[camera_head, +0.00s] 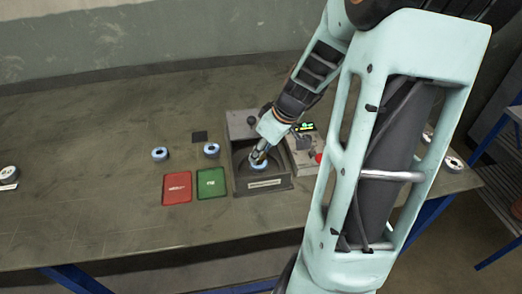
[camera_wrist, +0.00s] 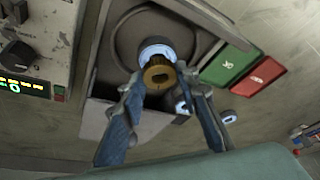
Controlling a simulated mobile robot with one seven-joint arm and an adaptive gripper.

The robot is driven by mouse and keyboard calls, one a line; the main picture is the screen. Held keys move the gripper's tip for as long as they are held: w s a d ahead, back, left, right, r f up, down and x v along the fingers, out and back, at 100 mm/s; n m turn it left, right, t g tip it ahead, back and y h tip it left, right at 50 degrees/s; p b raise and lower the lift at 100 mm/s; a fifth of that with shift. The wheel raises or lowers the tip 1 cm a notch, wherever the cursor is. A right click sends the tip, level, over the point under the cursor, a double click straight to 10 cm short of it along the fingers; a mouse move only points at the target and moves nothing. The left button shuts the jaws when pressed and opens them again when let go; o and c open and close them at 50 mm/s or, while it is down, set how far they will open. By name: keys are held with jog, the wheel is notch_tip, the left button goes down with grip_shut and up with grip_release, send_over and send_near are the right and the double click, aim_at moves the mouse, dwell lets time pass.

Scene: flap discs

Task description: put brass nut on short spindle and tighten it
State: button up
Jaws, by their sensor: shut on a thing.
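The brass nut (camera_wrist: 158,75) is between the fingertips of my gripper (camera_wrist: 160,80), which is shut on it. A blue-and-white disc (camera_wrist: 156,51) lies just beyond the nut, in the round recess of the grey fixture (camera_wrist: 106,60). In the head view my gripper (camera_head: 260,153) points down into the fixture (camera_head: 240,182), right over the disc (camera_head: 259,168). The nut cannot be made out there. The short spindle is hidden behind the nut and disc, so I cannot tell whether the nut touches it.
A red tray (camera_head: 177,188) and a green tray (camera_head: 211,183) lie left of the fixture. Two more blue-ringed discs (camera_head: 160,153) (camera_head: 211,150) and a dark square pad (camera_head: 199,136) are behind them. A control box (camera_head: 304,152) with a lit display adjoins the fixture's right side.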

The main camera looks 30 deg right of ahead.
jog(key=shift+f, duration=0.25)
dwell(0.3)
jog(key=shift+f+b, duration=0.75)
jog(key=shift+b, duration=0.25)
jog(key=shift+m, duration=0.5)
jog(key=shift+a+r+m+t+h, duration=0.1)
jog(key=shift+a+m+t+h, duration=0.15)
jog(key=shift+m+h, duration=0.5)
jog(key=m+p, duration=0.1)
jog(key=m, duration=0.2)
jog(key=shift+h, duration=0.25)
jog(key=shift+a+m+h+p, duration=0.1)
jog(key=shift+m+h+p, duration=0.5)
jog(key=shift+m+p, duration=0.65)
jog(key=shift+a+m+h+p, duration=0.1)
jog(key=shift+m+h+p, duration=0.25)
jog(key=shift+m, duration=0.75)
